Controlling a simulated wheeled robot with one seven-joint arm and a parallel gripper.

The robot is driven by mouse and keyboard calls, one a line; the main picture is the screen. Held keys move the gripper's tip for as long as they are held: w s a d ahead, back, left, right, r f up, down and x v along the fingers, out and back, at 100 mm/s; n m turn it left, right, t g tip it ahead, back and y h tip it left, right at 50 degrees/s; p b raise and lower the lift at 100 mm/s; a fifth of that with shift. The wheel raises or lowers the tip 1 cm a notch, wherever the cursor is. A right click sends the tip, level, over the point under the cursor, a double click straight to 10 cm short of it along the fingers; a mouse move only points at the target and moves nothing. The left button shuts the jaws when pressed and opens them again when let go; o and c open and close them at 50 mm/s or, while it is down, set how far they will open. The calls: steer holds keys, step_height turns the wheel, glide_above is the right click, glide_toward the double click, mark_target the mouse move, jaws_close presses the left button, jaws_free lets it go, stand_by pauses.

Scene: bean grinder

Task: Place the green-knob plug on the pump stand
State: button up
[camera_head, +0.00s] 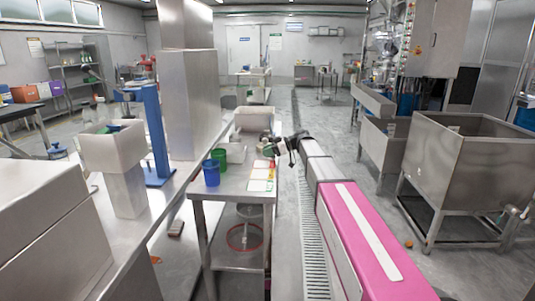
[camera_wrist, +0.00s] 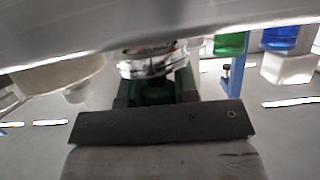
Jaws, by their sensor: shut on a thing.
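My gripper (camera_head: 277,148) is at the right edge of the small steel table (camera_head: 227,184) in the head view, at about the height of its top. In the wrist view my gripper (camera_wrist: 158,92) is shut on a dark green part with a shiny metal round piece beyond it, which looks like the green-knob plug (camera_wrist: 152,65). Its lower end is partly hidden by a grey surface across the top of that view. In the head view the plug is too small to make out. I cannot tell for certain which thing is the pump stand.
A blue cup (camera_head: 211,173), a green cup (camera_head: 219,158) and a white bin (camera_head: 254,118) stand on the table, with coloured cards (camera_head: 261,178) at its right side. A red ring (camera_head: 244,237) lies on the lower shelf. The floor aisle (camera_head: 322,125) beyond is clear. A steel tank (camera_head: 462,170) stands right.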

steer(key=shift+f, duration=0.25)
steer(key=o, duration=1)
steer(key=shift+f, duration=0.1)
